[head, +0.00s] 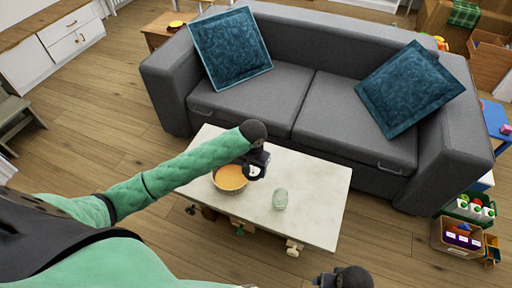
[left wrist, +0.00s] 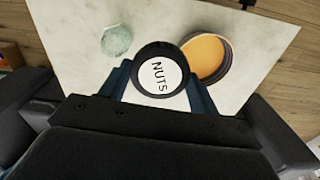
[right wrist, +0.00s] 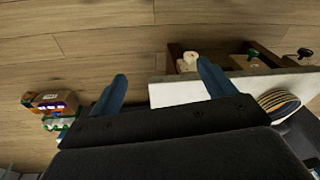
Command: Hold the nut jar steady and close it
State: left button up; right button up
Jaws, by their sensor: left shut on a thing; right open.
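The nut jar (left wrist: 158,76) shows in the left wrist view as a dark-rimmed round top with a white disc reading NUTS. My left gripper (head: 257,166) is shut on it, one finger on each side, over the white table near the bowl. In the head view the jar (head: 254,172) is small and partly hidden by the gripper. I cannot tell whether its top is a seated lid, and its body is hidden below. My right gripper (right wrist: 162,85) is open and empty, away from the jar; part of that arm shows at the bottom of the head view.
A bowl with orange inside (head: 230,178) stands beside the jar on the marble-topped table (head: 315,190). A pale green glassy object (head: 280,199) stands to the right. A grey sofa (head: 330,110) is behind the table. Boxes of goods (head: 465,235) sit on the floor at right.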

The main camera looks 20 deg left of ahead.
aim_at(281, 197)
jog(key=j+z, duration=0.65)
jog(key=z, duration=0.15)
jog(key=j+z, duration=0.4)
jog(key=k+j+z, duration=0.1)
jog(key=j+z, duration=0.15)
jog(key=z, duration=0.2)
jog(key=k+j, duration=0.15)
jog(key=j, duration=0.25)
jog(key=k+j+z, duration=0.1)
jog(key=j, duration=0.25)
jog(key=k+j, duration=0.25)
jog(key=j, duration=0.15)
jog(key=k+j, duration=0.2)
jog(key=j, duration=0.15)
jog(key=k+j+z, duration=0.1)
jog(key=j, duration=0.3)
jog(key=k, duration=0.05)
